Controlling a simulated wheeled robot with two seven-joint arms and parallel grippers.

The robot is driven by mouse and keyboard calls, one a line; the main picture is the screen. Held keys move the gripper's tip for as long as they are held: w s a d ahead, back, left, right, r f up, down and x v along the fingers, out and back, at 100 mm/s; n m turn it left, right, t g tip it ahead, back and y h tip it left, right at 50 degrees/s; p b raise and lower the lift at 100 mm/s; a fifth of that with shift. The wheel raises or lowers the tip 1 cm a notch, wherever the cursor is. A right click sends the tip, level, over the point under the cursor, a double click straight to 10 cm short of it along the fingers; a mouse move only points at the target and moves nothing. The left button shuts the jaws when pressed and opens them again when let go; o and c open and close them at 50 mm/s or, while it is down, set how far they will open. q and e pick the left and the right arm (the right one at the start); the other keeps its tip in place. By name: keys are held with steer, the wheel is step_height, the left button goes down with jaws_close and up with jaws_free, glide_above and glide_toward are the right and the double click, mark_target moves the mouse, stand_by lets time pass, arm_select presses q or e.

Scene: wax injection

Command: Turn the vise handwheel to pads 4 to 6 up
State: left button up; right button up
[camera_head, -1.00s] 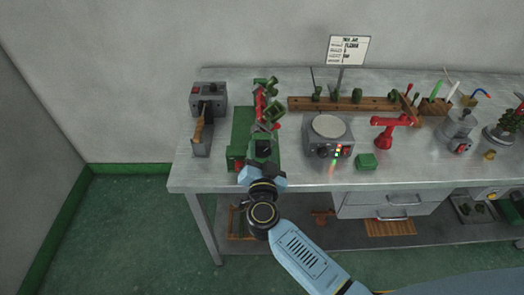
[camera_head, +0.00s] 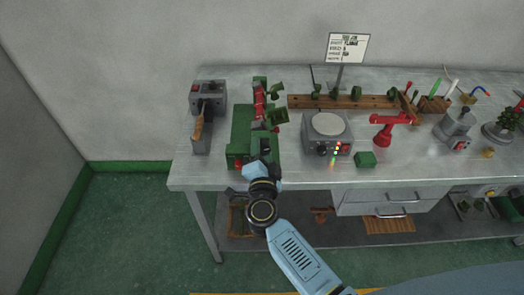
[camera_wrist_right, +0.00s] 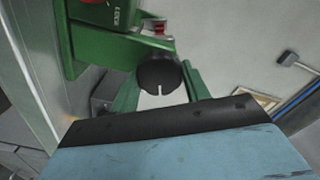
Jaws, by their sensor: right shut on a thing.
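The green vise (camera_head: 242,135) stands near the left end of the bench. Its upper part carries a red piece (camera_head: 259,100) and green cup-like pads (camera_head: 277,117) facing right; I cannot read pad numbers. My right gripper (camera_head: 260,165) is at the vise's front end, seen from behind. The green vise body (camera_wrist_right: 110,42) is just beyond. My left gripper is not in view.
A grey machine (camera_head: 206,105) stands left of the vise. A grey round-topped unit (camera_head: 327,135) with lit buttons, a green block (camera_head: 365,160) and a red stand (camera_head: 393,128) are to the right. A wooden rack (camera_head: 345,103) lies behind. The bench's front edge is close to my arm.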

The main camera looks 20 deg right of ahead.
steer(key=shift+f+m+b, duration=0.15)
steer(key=shift+m+b, duration=0.2)
steer(key=shift+m, duration=1.85)
steer(key=shift+f+m+b, duration=0.1)
steer(key=shift+m+b, duration=0.6)
steer(key=shift+m, duration=1.7)
steer(key=shift+m+b, duration=1)
steer(key=shift+m, duration=1.6)
steer(key=shift+m+b, duration=0.7)
steer(key=shift+m, duration=1)
steer(key=shift+a+m, duration=0.1)
steer(key=shift+m, duration=0.4)
steer(key=o, duration=1)
